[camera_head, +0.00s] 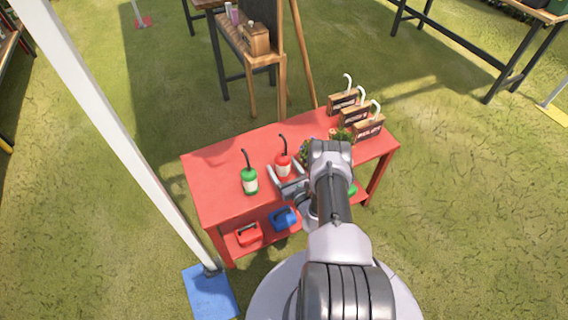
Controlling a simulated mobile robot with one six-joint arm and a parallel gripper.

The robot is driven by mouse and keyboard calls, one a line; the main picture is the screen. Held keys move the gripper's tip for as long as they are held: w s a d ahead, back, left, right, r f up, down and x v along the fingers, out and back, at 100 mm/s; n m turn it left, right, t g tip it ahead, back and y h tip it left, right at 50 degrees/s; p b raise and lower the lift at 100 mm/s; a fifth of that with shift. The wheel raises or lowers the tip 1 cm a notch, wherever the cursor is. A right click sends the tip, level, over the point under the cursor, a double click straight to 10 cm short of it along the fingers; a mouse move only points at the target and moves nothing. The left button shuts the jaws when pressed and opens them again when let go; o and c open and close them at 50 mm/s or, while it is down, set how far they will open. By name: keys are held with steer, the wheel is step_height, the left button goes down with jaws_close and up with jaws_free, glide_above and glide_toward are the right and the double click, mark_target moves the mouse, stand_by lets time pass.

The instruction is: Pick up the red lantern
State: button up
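A small red container with a pale label and a thin dark curved top (283,160) stands upright on the red table (222,160). It is the nearest match to a red lantern, but it looks more like a bottle. My gripper (286,174) is just on the near side of it. The fingers are spread apart, with the red container between or just beyond their tips. I cannot tell whether they touch it. My arm hides part of the table to the right.
A similar green container (249,181) stands close to the left. Potted plants (307,152) and several signed boxes with white hooks (368,130) are to the right. A red box (248,235) and a blue box (284,219) sit on the lower shelf. A white post (120,140) rises at left.

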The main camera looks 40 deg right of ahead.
mark_target(286, 167)
steer(key=shift+c, duration=0.5)
steer(key=c, duration=1.3)
steer(key=shift+o, duration=0.2)
steer(key=shift+r+p, duration=1.15)
steer(key=shift+r, duration=0.45)
steer(key=shift+f, duration=0.15)
